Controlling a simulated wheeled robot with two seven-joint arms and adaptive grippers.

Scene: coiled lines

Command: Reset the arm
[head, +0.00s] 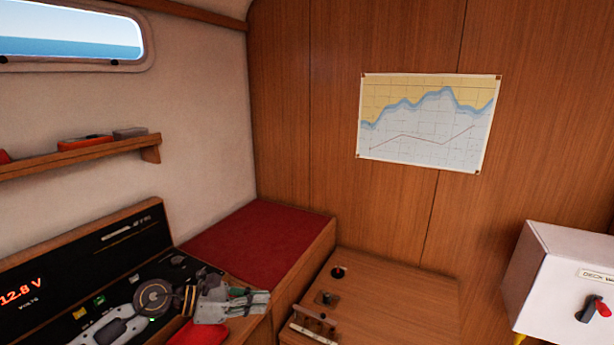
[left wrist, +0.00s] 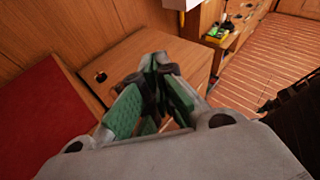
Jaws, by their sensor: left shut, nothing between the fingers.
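My left gripper (head: 264,302) shows at the bottom of the head view, its arm coming in from the lower left. Its green-padded fingers point right, in front of the red cushion and beside the wooden cabinet. In the left wrist view the fingers (left wrist: 152,65) come together at the tips with nothing between them, above the cabinet top. My right gripper is in neither view.
A wooden cabinet (head: 400,295) with small round and square fittings stands right of the gripper. A red cushion (head: 260,240) lies behind it. A black panel (head: 50,280) reads 12.8 V at left. A white box (head: 560,265) with a red-handled switch hangs at right.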

